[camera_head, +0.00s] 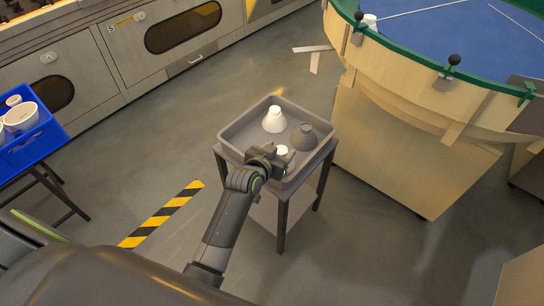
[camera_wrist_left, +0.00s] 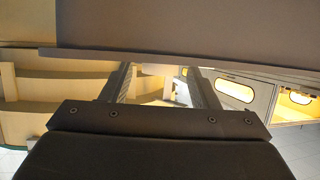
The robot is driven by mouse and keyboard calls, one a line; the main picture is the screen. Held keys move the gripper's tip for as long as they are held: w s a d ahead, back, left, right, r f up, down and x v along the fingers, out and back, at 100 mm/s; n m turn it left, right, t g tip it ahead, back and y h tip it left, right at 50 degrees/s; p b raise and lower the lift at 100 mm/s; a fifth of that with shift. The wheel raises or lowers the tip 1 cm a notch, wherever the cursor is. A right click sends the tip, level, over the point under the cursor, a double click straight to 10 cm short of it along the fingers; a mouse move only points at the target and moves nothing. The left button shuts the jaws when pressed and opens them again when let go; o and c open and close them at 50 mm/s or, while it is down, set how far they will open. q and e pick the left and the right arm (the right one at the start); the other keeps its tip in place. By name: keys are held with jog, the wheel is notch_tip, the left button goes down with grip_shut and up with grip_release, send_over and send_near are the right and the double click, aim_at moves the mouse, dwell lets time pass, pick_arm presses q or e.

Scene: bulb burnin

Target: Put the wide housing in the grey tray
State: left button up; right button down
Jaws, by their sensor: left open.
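The grey tray (camera_head: 233,137) sits on a small dark-legged stand in the middle of the head view. In it are a white cone-shaped housing (camera_head: 273,121) near the far side and a dark grey cone-shaped housing (camera_head: 305,136) at the right. A third, white piece (camera_head: 282,150) is partly hidden by my left gripper. I cannot tell which is the wide housing. My left gripper (camera_head: 266,157) is over the near part of the tray, open. Its separated fingers (camera_wrist_left: 160,82) show in the left wrist view, with nothing clearly held. My right gripper is not in view.
A blue crate (camera_head: 38,150) with white pieces stands at the left. A round blue-topped table (camera_head: 450,40) with a green rim stands at the upper right, bearing a white piece (camera_head: 370,20). Cabinets line the back. Floor left of the stand is clear, with a striped strip (camera_head: 162,214).

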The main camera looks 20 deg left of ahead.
pick_arm(q)
jog(key=p+v, duration=0.2)
jog(key=v, duration=1)
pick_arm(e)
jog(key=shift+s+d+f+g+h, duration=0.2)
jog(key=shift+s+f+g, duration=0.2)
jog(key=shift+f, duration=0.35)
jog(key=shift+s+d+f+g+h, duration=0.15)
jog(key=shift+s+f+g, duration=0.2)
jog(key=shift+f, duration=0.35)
pick_arm(q)
jog(key=shift+f, duration=0.1)
jog(key=s+a+f+n+g, duration=0.1)
jog(key=s+f+g, duration=0.3)
jog(key=s, duration=0.5)
jog(key=s+a+f+n+g+y, duration=0.1)
jog(key=s+a+f+g, duration=0.3)
jog(key=s+f, duration=0.5)
jog(key=s+a+f+n+g+y, duration=0.1)
jog(key=s+a+f+g, duration=0.2)
jog(key=s+f, duration=0.4)
jog(key=s+g, duration=0.1)
jog(key=s, duration=0.1)
jog(key=shift+s+f, duration=0.2)
jog(key=shift+s, duration=0.2)
jog(key=shift+p, duration=0.4)
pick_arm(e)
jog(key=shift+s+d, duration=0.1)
